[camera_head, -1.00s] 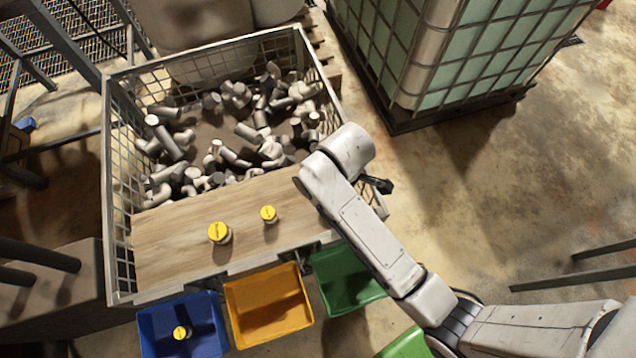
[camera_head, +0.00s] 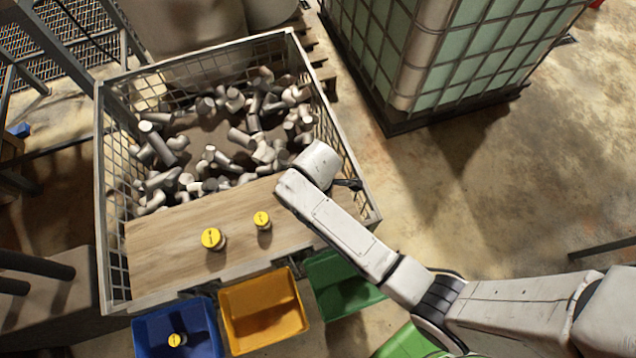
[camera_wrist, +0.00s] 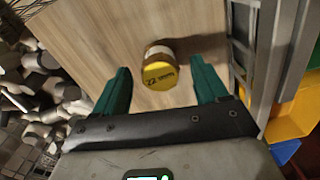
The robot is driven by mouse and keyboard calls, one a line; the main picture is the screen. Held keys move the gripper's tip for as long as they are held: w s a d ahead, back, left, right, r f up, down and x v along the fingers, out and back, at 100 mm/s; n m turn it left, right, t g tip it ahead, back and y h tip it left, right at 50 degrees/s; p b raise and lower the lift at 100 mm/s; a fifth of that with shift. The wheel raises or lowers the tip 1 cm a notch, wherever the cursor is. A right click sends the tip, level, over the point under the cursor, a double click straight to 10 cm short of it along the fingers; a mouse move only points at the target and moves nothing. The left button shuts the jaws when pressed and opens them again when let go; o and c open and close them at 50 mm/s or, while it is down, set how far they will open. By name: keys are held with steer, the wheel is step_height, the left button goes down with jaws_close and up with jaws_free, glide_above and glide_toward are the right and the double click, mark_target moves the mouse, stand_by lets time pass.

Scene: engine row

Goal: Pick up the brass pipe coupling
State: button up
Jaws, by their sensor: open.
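A short round coupling with a yellow top marked "22 mm" (camera_wrist: 159,75) stands on the wooden board in the wrist view; its side shows a brown and pale band. My gripper (camera_wrist: 160,64) is open, with one green finger left and one right of the coupling, apart from it. In the head view two yellow-topped pieces stand on the board, a nearer one (camera_head: 212,239) and a smaller-looking one (camera_head: 261,219) closer to my arm. Which of them is in the wrist view I cannot tell for sure. My jaws are hidden in the head view.
The wooden board (camera_head: 165,262) lies across a wire-mesh crate (camera_head: 112,205) full of grey pipe fittings. Blue (camera_head: 150,332), orange (camera_head: 262,312) and green (camera_head: 340,285) bins hang in front. A yellow-topped piece (camera_head: 176,340) is in the blue bin. A caged tank (camera_head: 450,60) stands behind right.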

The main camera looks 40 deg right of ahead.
steer(key=shift+f, duration=1.2)
steer(key=shift+c, duration=0.5)
steer(key=c, duration=1.2)
steer(key=shift+o, duration=0.2)
